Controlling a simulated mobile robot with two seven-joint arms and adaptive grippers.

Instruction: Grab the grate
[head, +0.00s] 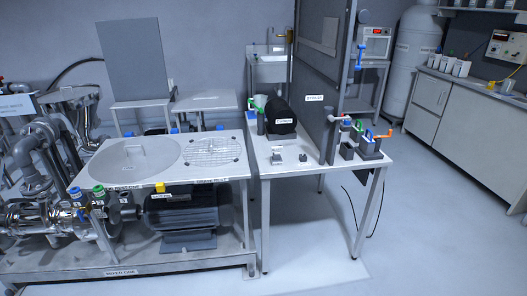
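A round metal grate (212,152) with rows of slots lies flat on the right part of the steel-topped skid (226,170). To its left is a round flat plate or lid (128,168) with a handle on top. Small labels sit along the front edge of the top, too small to read with certainty. Neither of my grippers shows in the head view.
A white table (310,162) stands right of the skid, with a tall grey panel (322,75), a dark rounded object (279,112) and colored-handled fittings (372,138). Pipes and a pump (38,215) crowd the left. Open floor (430,225) lies to the right.

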